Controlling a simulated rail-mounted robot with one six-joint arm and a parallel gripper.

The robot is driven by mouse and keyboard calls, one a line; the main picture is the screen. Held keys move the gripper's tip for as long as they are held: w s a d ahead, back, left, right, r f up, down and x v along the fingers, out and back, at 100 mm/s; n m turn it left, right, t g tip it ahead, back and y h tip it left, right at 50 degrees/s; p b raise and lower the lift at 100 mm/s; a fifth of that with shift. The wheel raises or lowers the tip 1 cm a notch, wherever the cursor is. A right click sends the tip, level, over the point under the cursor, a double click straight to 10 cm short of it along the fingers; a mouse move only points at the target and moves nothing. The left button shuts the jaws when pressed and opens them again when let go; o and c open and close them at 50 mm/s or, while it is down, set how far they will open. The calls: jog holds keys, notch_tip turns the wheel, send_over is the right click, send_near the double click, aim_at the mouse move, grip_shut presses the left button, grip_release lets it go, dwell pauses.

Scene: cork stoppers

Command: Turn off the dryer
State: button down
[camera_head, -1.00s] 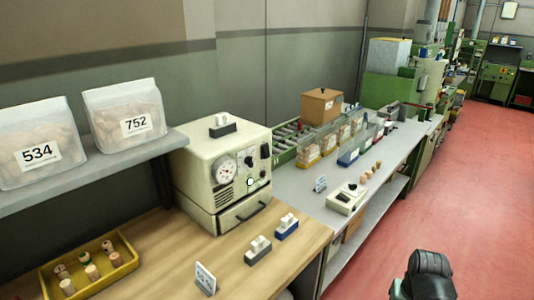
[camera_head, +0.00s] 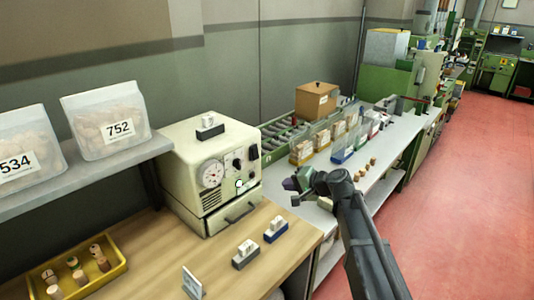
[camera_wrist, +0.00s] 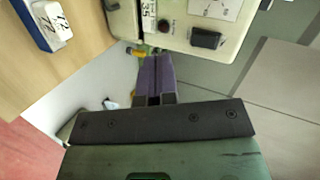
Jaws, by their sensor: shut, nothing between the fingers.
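A drawer handle sits below. My gripper (camera_head: 290,184) is in front of the dryer and to its right, apart from the panel. In the wrist view, the purple fingers of my gripper (camera_wrist: 152,60) are together and empty, pointing toward the panel's edge. That view shows part of the dryer (camera_wrist: 182,40), with a small dark red button (camera_wrist: 163,23) and a black switch (camera_wrist: 206,39).
A yellow tray (camera_head: 118,269) of corks is at lower left. Bags of corks sit on the left shelf (camera_head: 100,170). A grey table (camera_head: 352,180) with bins is behind my arm.

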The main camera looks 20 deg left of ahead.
aim_at(256, 157)
jog(key=w+r+m+t+y, duration=0.1)
jog(key=w+r+m+t, duration=0.2)
jog(key=w, duration=0.1)
jog(key=shift+w+a+r+y, duration=0.25)
jog(key=shift+w+r+y, duration=0.05)
jog(key=shift+w+r, duration=0.05)
jog(key=b+x, duration=0.2)
jog(key=x, duration=1)
jog(key=shift+w+a+f+b, duration=0.1)
jog(key=shift+a+f+b, duration=0.05)
jog(key=shift+a+b, duration=0.15)
jog(key=shift+w+a, duration=0.2)
jog(key=shift+a, duration=0.4)
jog(key=shift+f, duration=0.1)
